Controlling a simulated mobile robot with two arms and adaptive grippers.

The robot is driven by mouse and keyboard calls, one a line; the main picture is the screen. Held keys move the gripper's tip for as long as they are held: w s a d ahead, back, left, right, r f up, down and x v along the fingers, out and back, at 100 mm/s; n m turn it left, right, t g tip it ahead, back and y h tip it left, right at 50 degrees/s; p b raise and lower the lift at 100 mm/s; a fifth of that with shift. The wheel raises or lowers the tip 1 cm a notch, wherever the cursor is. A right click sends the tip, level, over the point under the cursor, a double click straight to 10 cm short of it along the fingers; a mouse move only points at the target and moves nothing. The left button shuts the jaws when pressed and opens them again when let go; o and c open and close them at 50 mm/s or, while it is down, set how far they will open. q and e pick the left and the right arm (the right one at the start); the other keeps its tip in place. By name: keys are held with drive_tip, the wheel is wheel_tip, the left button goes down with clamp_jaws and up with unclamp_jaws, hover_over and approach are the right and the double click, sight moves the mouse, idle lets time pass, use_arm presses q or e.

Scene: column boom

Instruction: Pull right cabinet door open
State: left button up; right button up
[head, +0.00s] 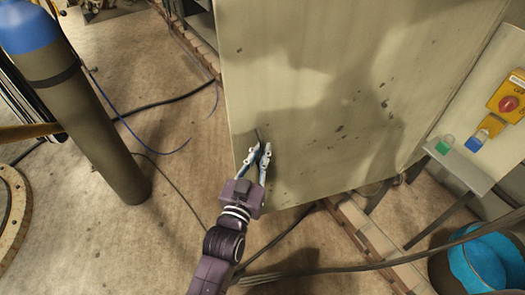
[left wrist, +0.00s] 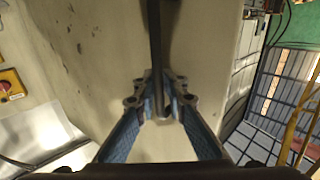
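The right cabinet door is a large pale, scuffed panel (head: 310,70) filling the upper middle of the head view. It also shows in the left wrist view (left wrist: 100,60). Its handle is a thin dark bar (left wrist: 156,45) near the door's edge, with only a short piece visible in the head view (head: 258,134). My left gripper (head: 260,150) is at the lower left corner of the door. In the left wrist view its fingers (left wrist: 160,88) are drawn in around the bar, one on each side, and look closed on it. My right gripper is not in view.
A gas cylinder (head: 95,130) with a blue top stands at the left. Cables run over the brown floor. Floor left of the door is mostly clear.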

use_arm(q)
drive_tip(key=o, duration=0.3)
drive_tip(key=shift+a, duration=0.15)
drive_tip(key=shift+s+f, duration=0.1)
drive_tip(key=shift+s, duration=0.3)
drive_tip(key=v, duration=1.1)
drive_tip(key=shift+s, duration=0.15)
